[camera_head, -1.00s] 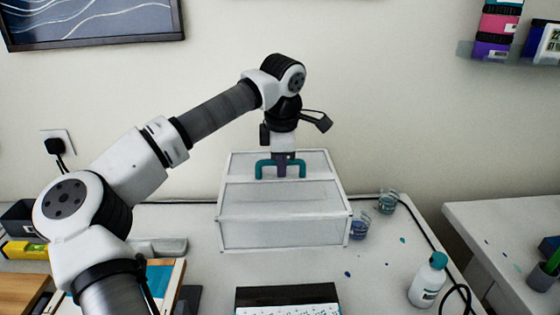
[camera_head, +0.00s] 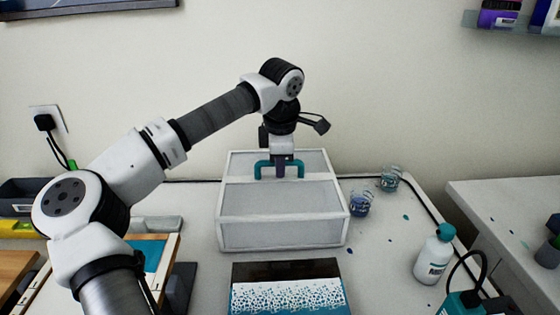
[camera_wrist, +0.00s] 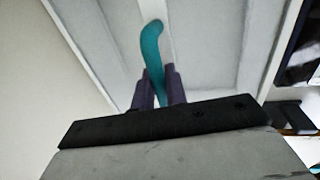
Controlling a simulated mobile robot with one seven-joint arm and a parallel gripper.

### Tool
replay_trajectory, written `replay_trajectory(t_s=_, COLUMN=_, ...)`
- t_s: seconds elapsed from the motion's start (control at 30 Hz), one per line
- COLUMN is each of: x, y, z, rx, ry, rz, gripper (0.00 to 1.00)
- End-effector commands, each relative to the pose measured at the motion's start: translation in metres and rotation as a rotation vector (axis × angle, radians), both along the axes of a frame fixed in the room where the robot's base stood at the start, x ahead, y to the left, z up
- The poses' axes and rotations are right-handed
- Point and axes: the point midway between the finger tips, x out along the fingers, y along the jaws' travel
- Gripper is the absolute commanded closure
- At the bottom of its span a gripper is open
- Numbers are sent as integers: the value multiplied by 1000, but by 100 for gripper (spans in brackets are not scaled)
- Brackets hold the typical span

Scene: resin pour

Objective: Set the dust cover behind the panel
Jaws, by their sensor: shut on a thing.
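The dust cover (camera_head: 283,235) is a pale box with a white frame, see-through grey faces and a teal handle (camera_head: 299,168). My gripper (camera_head: 280,170) is above it, shut on the handle; the wrist view shows the dark fingers (camera_wrist: 158,90) around the handle (camera_wrist: 151,50). The cover hangs level, low over or on the table; I cannot tell whether it touches. The panel (camera_head: 288,296), with black, white speckled and blue bands, lies at the bottom centre. The cover's front edge lies just behind the panel's far edge in the head view.
Two cups with blue liquid, one nearer (camera_head: 360,204) and one farther (camera_head: 391,179), stand close to the cover's right side. A white bottle with a teal cap (camera_head: 433,258) stands farther right. The wall is behind. A blue-topped frame (camera_head: 152,254) lies at left.

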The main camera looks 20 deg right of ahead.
Motion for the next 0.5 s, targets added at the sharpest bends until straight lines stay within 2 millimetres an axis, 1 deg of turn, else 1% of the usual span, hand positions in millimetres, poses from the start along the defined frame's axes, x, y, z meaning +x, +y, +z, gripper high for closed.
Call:
replay_trajectory(t_s=0.27, x=0, y=0, z=1, rx=0, ry=-1, rz=0, gripper=100)
replay_trajectory(t_s=0.5, x=0, y=0, z=-3, rx=0, ry=-1, rz=0, gripper=100)
